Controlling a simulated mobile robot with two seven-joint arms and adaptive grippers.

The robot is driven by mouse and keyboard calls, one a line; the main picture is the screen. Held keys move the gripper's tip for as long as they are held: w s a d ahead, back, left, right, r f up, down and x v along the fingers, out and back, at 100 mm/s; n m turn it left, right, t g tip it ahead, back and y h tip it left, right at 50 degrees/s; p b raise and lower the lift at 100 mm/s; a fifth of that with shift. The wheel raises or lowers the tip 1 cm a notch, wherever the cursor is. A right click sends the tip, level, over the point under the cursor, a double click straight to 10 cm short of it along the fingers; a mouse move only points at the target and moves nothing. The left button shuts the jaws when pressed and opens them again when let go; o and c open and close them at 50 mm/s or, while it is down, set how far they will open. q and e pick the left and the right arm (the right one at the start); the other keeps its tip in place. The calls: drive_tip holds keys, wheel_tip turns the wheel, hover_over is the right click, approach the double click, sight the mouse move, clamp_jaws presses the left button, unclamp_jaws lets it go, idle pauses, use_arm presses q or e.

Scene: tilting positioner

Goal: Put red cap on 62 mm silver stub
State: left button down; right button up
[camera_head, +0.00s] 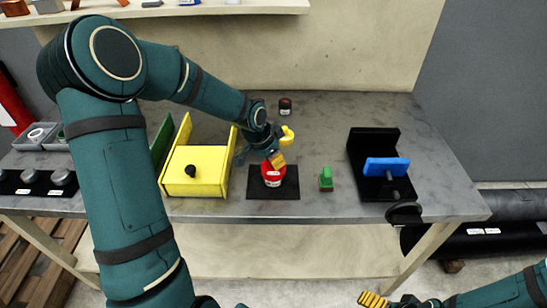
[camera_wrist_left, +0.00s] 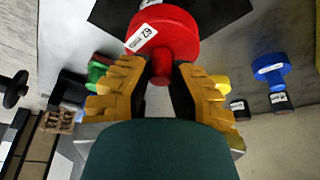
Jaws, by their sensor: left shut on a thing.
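The red cap (camera_head: 273,174) is a round lid with a white label and a knob. It is at the black mat (camera_head: 258,192) near the table's front; I cannot tell if it touches the mat. My left gripper (camera_head: 277,158) is shut on the cap's knob from above. In the left wrist view, the yellow fingers (camera_wrist_left: 162,90) close on the knob of the red cap (camera_wrist_left: 165,30). Silver stubs (camera_head: 60,177) stand in a labelled black rack at the far left; their sizes are unreadable. My right gripper (camera_head: 373,299) is low at the bottom edge, its opening unclear.
A black fixture (camera_head: 372,143) with a blue plate (camera_head: 386,167) is farther right. A shelf hangs above.

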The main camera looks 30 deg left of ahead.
use_arm(q)
drive_tip(key=c, duration=0.9)
unclamp_jaws()
drive_tip(key=shift+r, duration=0.1)
drive_tip(key=v, duration=1.2)
